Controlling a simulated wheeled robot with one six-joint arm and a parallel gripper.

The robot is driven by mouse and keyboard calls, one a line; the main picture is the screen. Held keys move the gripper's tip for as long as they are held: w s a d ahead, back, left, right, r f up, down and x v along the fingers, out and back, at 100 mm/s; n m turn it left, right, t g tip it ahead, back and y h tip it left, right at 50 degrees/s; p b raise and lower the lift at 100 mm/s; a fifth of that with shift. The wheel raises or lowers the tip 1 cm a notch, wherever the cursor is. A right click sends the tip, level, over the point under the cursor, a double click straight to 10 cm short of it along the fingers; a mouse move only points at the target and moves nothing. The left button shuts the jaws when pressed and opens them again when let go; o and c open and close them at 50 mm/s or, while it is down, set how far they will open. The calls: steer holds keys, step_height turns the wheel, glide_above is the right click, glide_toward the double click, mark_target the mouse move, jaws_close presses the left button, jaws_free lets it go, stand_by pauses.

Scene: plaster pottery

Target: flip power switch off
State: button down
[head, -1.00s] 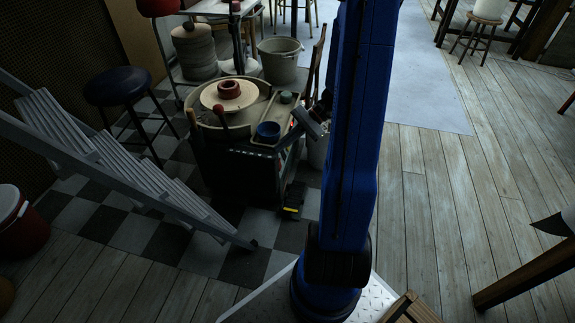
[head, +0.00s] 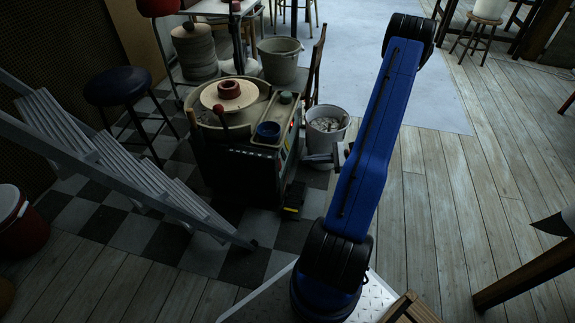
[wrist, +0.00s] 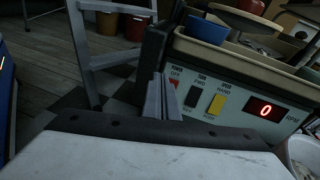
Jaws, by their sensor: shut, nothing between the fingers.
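The pottery wheel (head: 235,160) stands on the checkered floor, its control panel on its right side, seen at a steep angle in the head view. In the wrist view the panel (wrist: 240,80) carries a red power switch (wrist: 173,83), a black turn switch (wrist: 191,99) and a yellow speed switch (wrist: 215,104). A red display (wrist: 265,109) reads 0. My gripper (wrist: 163,80) is shut and empty, its fingertips in front of the panel's left end, partly covering the red switch. I cannot tell whether they touch it. In the head view my gripper (head: 312,158) is beside the wheel's right side.
A grey bucket (head: 326,128) stands right of the wheel, close to my gripper. A metal stepladder (head: 130,160) and a dark stool (head: 115,87) are at the left. A blue bowl (head: 268,131) sits on the wheel's tray. The plank floor at the right is mostly clear.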

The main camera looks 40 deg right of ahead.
steer(key=s+d+f+m+t+h, duration=0.1)
steer(key=s+d+f+m+t, duration=0.1)
steer(key=f, duration=0.3)
steer(key=shift+d+f+m, duration=0.4)
steer(key=shift+d+m, duration=0.2)
steer(key=shift+d, duration=0.25)
steer(key=x, duration=1.4)
steer(key=shift+w+d, duration=0.2)
steer(key=shift+w+a+r, duration=0.1)
steer(key=r+v, duration=0.3)
steer(key=v, duration=1)
steer(key=shift+s+r, duration=0.15)
steer(key=shift+s, duration=0.15)
steer(key=shift+a, duration=0.1)
